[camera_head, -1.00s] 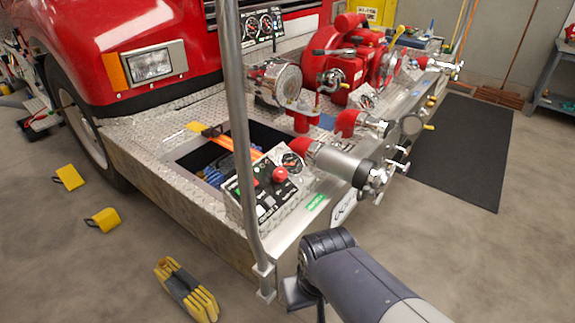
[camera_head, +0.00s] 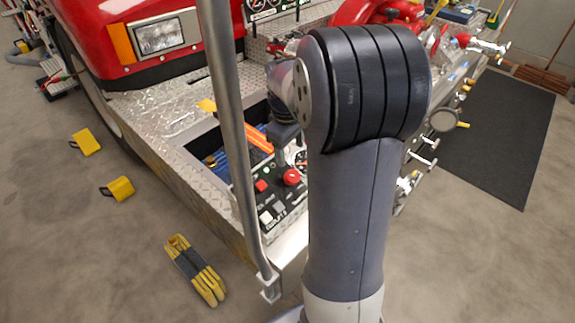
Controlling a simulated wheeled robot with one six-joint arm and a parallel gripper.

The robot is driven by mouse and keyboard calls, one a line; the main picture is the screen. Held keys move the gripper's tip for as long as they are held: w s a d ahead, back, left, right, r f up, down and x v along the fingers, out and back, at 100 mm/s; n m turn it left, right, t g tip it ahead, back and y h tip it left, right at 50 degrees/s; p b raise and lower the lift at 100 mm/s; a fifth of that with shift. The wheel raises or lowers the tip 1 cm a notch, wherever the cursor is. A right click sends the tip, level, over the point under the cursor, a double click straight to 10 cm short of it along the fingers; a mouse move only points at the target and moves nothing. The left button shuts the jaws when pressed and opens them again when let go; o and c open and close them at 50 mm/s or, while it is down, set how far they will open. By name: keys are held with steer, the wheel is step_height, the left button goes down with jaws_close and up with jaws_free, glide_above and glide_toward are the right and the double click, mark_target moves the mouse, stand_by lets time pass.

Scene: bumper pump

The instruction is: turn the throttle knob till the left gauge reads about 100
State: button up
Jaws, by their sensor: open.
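A black control panel (camera_head: 268,208) sits at the front corner of the bumper deck, with a round red knob (camera_head: 291,177) and a red button (camera_head: 261,186). I cannot tell whether this red knob is the throttle. A gauge (camera_head: 302,158) beside the knob is mostly hidden by my arm. A dark panel with paired gauges (camera_head: 262,6) is cut by the top edge; its readings are not legible. My gripper (camera_head: 283,138) is a dark shape above the panel's back edge, apart from the red knob as far as I can see. It is open; its fingertips are hard to make out.
My arm covers the middle of the view and much of the pump. An upright metal pole (camera_head: 228,110) stands left of the panel. An open deck well (camera_head: 205,140) holds hoses.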

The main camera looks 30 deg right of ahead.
mark_target(293, 174)
steer(key=f, duration=0.6)
steer(key=d+f, duration=0.1)
steer(key=f, duration=0.3)
steer(key=shift+w, duration=0.15)
steer(key=shift+c, duration=0.4)
